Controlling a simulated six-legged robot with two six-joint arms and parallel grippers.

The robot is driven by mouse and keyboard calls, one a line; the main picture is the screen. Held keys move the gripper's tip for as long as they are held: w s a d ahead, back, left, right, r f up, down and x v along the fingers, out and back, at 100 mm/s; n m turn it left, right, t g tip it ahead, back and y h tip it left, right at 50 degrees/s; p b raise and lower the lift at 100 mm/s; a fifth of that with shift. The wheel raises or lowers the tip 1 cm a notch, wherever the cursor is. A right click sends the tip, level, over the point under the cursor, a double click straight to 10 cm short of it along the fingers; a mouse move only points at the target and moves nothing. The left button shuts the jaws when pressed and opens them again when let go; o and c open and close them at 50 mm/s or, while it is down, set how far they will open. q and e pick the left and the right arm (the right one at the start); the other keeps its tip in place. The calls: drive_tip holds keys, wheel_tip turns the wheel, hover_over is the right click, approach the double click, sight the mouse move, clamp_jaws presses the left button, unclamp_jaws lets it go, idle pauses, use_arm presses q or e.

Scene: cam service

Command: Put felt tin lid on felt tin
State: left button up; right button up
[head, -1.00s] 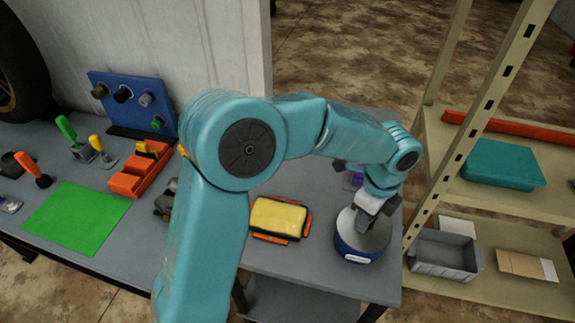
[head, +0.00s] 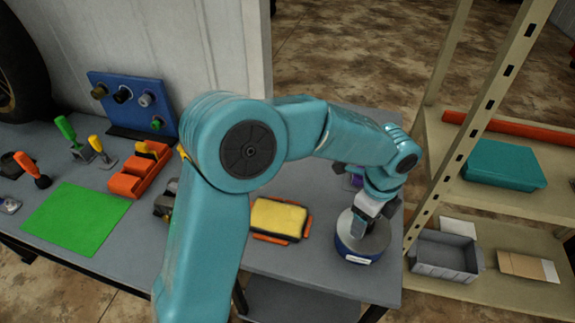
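The felt tin (head: 345,250) is a round blue tin with a white label, standing upright near the right end of the grey table. A round grey lid (head: 377,238) covers its top and looks level; whether it is fully seated cannot be told. My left gripper (head: 368,217) points down at the lid, with its fingertips at or just above the lid's middle. The wrist hides much of the fingers, so their grip cannot be made out. My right gripper is not in view.
A yellow sponge-like block (head: 278,217) on an orange holder lies left of the tin. A purple thing (head: 357,181) is partly hidden behind my wrist. A shelf (head: 510,215) with a grey bin (head: 445,262) stands close on the right. A green mat (head: 75,217) lies at left.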

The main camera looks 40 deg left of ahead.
use_arm(q)
drive_tip(key=shift+r, duration=0.15)
drive_tip(key=shift+r+p, duration=3.45)
drive_tip(key=shift+r, duration=0.45)
wheel_tip(320, 180, up, 16)
drive_tip(key=shift+r, duration=0.15)
drive_tip(key=shift+s, duration=0.15)
